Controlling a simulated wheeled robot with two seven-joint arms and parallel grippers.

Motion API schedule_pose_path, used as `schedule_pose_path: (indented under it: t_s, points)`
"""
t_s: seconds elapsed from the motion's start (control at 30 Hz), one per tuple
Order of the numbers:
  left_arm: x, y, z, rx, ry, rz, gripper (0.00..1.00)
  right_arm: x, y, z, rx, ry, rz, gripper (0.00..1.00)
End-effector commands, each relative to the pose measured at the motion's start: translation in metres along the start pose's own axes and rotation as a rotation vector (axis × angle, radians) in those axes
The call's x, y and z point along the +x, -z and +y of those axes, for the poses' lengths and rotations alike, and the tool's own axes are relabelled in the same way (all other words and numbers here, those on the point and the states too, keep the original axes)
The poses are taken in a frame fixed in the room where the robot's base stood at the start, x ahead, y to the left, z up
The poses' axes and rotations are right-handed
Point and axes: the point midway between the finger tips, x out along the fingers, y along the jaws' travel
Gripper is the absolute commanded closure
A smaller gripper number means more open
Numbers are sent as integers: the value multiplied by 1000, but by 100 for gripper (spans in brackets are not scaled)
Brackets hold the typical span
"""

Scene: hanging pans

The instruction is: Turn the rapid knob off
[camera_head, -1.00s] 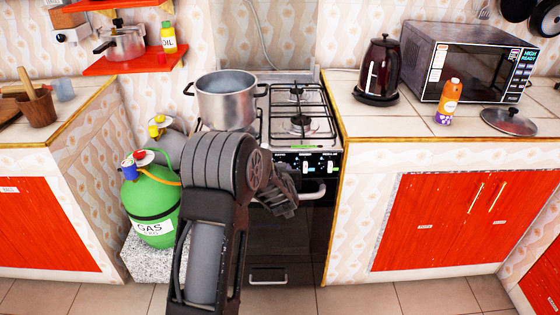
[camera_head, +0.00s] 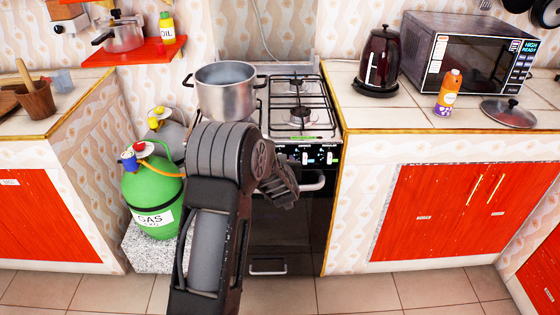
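The stove (camera_head: 290,230) stands in the middle with a dark front panel below its top. White knobs show on the panel, one near the middle (camera_head: 305,158) and one at the right (camera_head: 330,158). Their labels are too small to read, so I cannot tell which is the rapid knob. My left arm rises from the bottom, and its gripper (camera_head: 285,190) is in front of the stove, just below and left of the visible knobs. The arm hides the left part of the panel. I cannot tell whether the fingers are open or touch anything. My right gripper is not in view.
A steel pot (camera_head: 226,92) sits on the left of the stove. A green gas cylinder (camera_head: 153,195) stands left of my arm. The right counter (camera_head: 400,115) holds a kettle (camera_head: 380,62), a microwave (camera_head: 470,60), a bottle (camera_head: 449,93) and a lid (camera_head: 508,114). Floor shows in front.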

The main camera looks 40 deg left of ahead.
Motion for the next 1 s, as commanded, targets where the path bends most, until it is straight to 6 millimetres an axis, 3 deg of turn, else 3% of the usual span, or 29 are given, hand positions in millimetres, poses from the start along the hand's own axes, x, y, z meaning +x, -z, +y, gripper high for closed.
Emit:
schedule_pose_path:
  t_s: [0.23,0.63,1.0]
  points:
    - [-14,1,0,-1,-1,1,47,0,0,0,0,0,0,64]
    - [-73,1,0,0,-1,0,47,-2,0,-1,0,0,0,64]
    - [-78,0,0,0,0,0,47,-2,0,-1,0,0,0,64]
